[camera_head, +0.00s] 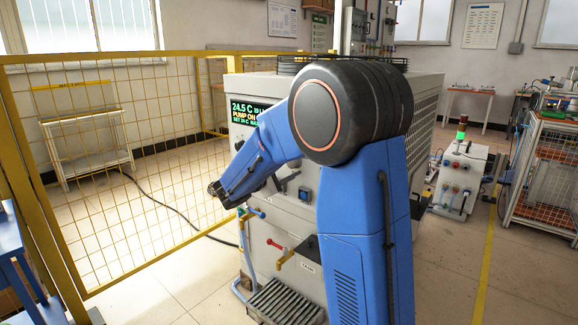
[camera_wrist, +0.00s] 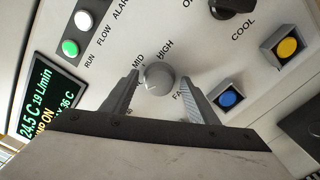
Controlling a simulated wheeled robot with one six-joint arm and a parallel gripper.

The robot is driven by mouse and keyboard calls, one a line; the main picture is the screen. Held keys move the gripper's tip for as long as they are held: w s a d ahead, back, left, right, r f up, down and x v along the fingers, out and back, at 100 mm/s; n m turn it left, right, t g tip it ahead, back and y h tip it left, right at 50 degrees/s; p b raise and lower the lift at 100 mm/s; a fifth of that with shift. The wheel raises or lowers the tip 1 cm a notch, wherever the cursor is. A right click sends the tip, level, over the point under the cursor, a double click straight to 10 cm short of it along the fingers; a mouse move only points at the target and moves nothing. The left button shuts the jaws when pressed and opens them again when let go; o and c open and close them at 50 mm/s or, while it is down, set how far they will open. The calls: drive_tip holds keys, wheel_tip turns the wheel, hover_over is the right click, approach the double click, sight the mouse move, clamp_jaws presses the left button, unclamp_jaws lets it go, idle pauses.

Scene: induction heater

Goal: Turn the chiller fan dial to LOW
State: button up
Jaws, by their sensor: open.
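The chiller fan dial (camera_wrist: 158,78) is a round grey knob on the chiller's pale front panel. In the wrist view MID and HIGH are printed above it and part of FAN below right; I cannot read a LOW label or tell clearly where the dial points. My gripper (camera_wrist: 159,82) is open, with one finger on each side of the dial. Whether the fingers touch it I cannot tell. In the head view my blue arm hides the dial and much of the chiller (camera_head: 290,225) panel.
Near the dial are a green lamp (camera_wrist: 70,47), a black COOL knob (camera_wrist: 232,8), a blue button (camera_wrist: 228,98), a yellow button (camera_wrist: 288,47) and a lit display (camera_wrist: 52,105). A yellow mesh fence (camera_head: 130,150) stands left of the chiller.

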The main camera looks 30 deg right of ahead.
drive_tip(key=shift+a, duration=0.15)
drive_tip(key=v, duration=1.7)
drive_tip(key=shift+s, duration=0.1)
drive_tip(key=s+d+f+m+g+y, duration=0.2)
drive_tip(key=s+d+f+g+y, duration=0.15)
drive_tip(key=s, duration=0.55)
drive_tip(key=s+d+f+m+g+y, duration=0.2)
drive_tip(key=s+d+m+y, duration=0.15)
drive_tip(key=s, duration=0.65)
drive_tip(key=s+a+f+m+t+y, duration=0.2)
drive_tip(key=s+a+y, duration=0.3)
drive_tip(key=s, duration=0.2)
drive_tip(key=s+a+f+m+t+y, duration=0.2)
drive_tip(key=s+a+f+y, duration=0.1)
drive_tip(key=s, duration=0.4)
drive_tip(key=shift+s+a+f+m+y, duration=0.35)
drive_tip(key=shift+a+y, duration=0.55)
drive_tip(key=shift+y, duration=0.1)
